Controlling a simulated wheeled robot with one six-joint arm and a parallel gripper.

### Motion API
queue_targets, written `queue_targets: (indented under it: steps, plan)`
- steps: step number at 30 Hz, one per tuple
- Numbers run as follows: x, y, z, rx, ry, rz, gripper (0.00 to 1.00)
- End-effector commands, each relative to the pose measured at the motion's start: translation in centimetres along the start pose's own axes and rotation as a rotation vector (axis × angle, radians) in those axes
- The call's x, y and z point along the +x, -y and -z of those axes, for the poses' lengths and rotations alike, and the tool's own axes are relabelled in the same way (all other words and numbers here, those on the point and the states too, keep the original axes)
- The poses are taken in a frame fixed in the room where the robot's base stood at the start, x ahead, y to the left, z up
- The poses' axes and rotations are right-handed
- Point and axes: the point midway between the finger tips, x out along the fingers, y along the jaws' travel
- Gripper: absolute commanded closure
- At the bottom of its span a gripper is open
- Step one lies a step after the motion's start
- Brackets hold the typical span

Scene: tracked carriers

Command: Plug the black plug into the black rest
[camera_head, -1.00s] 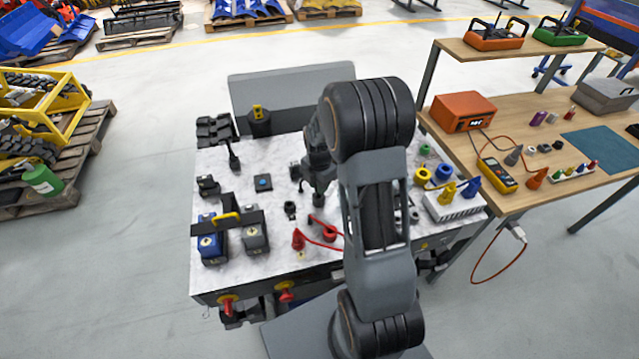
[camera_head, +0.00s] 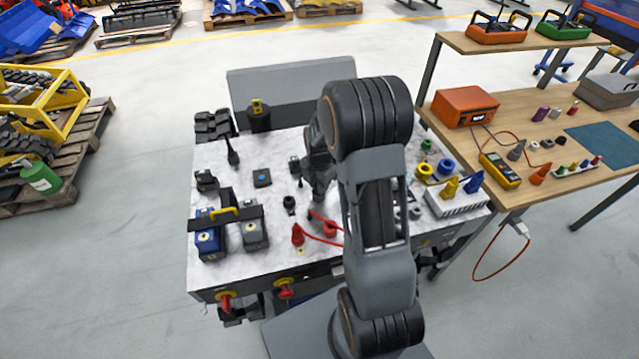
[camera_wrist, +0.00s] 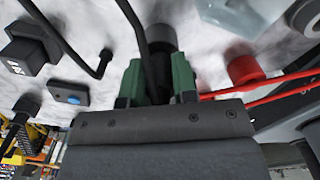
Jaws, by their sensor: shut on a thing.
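My gripper (camera_wrist: 158,78) is shut on the black plug (camera_wrist: 160,42), a dark cylinder between its green fingers. A black lead runs past the fingers in the wrist view. In the head view the gripper is largely hidden by my arm, low over the marble-topped bench. The black rest (camera_head: 289,203), a small black ring-like piece, stands on the bench just left of my gripper in the head view. The plug seems to be apart from it.
A red rest (camera_head: 330,229) and red plug (camera_head: 298,236) with a red lead sit close by; the red rest also shows in the wrist view (camera_wrist: 243,68). A box with a blue button (camera_head: 262,178) and two battery-like blocks (camera_head: 208,242) stand left.

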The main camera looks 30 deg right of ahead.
Motion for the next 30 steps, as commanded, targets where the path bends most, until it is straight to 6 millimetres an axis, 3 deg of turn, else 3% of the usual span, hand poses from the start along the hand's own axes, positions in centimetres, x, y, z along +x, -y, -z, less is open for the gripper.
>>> queue_targets:
  steps: [5, 6, 15, 23, 30]
  plan:
    - [0.5, 0.0, 0.0, 0.0, 0.0, 0.0, 1.0]
    - [0.5, 0.0, 0.0, 0.0, 0.0, 0.0, 0.72]
    - [0.4, 0.0, 0.0, 0.0, 0.0, 0.0, 0.44]
    - [0.2, 0.0, 0.0, 0.0, 0.0, -0.001, 0.44]
    - [-2.9, -0.1, 0.0, 0.0, 0.003, -0.005, 0.44]
